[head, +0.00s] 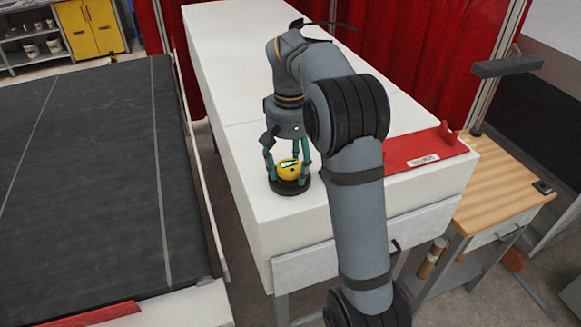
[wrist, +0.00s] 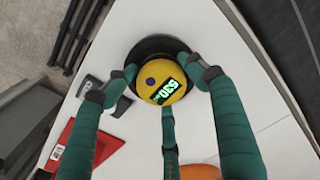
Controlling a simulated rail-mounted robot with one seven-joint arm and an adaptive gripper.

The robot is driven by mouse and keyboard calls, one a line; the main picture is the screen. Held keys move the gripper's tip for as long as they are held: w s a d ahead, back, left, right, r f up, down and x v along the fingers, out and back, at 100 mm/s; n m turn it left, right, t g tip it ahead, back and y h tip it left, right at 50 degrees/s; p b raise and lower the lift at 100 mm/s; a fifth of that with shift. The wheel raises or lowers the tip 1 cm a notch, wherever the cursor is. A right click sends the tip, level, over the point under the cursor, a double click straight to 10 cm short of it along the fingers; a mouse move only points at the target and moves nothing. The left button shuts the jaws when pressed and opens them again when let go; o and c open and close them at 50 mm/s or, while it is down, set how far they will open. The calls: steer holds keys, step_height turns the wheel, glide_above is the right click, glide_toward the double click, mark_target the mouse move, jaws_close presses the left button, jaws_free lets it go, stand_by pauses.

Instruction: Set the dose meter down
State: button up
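The dose meter, a round yellow device (head: 289,169) with a lit green-on-black readout, sits within my gripper. It also shows in the wrist view (wrist: 152,72), with its display facing the camera. My gripper (head: 287,160) points down, and its green fingers (wrist: 163,82) close around the meter, with fingertips against its sides. A black round base (head: 290,188) is below the meter, over the white worktop (head: 240,140); it shows as a dark disc behind the meter in the wrist view (wrist: 158,44). I cannot tell whether the meter touches this base.
A red panel with a white label (head: 425,148) lies on the worktop to the right. A wooden side table (head: 500,195) stands beyond the right edge. A dark flat bed (head: 85,180) is across a gap to the left. The far worktop is largely clear.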

mark_target(289, 166)
steer(key=shift+o, duration=1)
steer(key=shift+s+f, duration=0.2)
steer(key=shift+f, duration=0.25)
steer(key=shift+r, duration=0.1)
step_height(289, 166, up, 13)
steer(key=p, duration=0.5)
steer(key=shift+w, duration=0.2)
steer(key=shift+a+r, duration=0.1)
